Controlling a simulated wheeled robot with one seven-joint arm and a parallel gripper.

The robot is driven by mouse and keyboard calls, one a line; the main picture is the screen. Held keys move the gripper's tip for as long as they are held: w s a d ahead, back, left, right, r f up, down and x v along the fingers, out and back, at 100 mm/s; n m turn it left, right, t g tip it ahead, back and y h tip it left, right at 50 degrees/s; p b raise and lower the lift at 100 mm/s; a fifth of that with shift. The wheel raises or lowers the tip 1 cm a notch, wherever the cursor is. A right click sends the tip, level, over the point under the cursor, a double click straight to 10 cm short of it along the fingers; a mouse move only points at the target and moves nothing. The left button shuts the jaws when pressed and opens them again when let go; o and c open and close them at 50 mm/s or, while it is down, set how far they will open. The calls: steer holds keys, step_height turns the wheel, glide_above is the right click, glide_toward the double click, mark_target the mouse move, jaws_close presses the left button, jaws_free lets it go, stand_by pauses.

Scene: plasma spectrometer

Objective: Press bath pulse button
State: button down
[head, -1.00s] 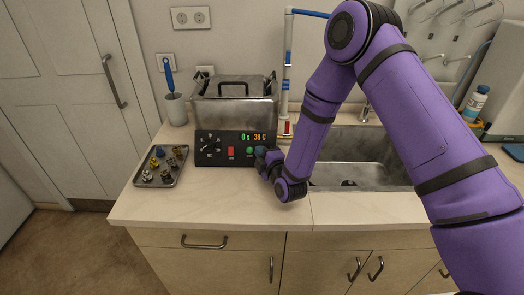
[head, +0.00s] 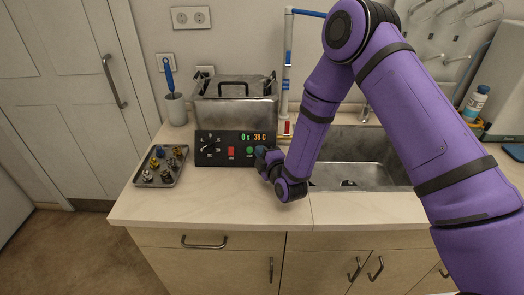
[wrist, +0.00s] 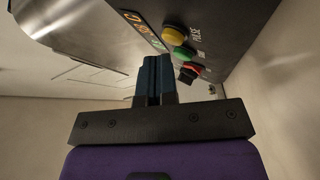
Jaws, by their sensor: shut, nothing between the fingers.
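The bath (head: 235,112) is a metal tank with a lid and a black front panel (head: 215,157), whose display reads 0 s and 38 C. In the wrist view the yellow button (wrist: 174,34) is labelled PULSE, beside a green button (wrist: 184,53) and a red switch (wrist: 188,73). In the head view my gripper (head: 261,153) is at the panel's right end and hides the yellow button. In the wrist view my gripper (wrist: 153,60) is shut and empty, its tips just left of and below the yellow button. I cannot tell whether they touch the panel.
A tray (head: 142,181) of small metal parts lies left of the bath, with a brush in a cup (head: 175,108) behind it. A sink (head: 365,160) is at the right, behind my arm. The counter front (head: 210,205) is clear.

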steer(key=shift+s+r, duration=0.2)
steer(key=shift+s, duration=0.1)
steer(key=shift+s+a+r, duration=0.1)
steer(key=shift+s+r, duration=0.8)
steer(key=shift+s, duration=0.3)
steer(key=shift+s+r, duration=0.9)
steer(key=shift+s, duration=0.25)
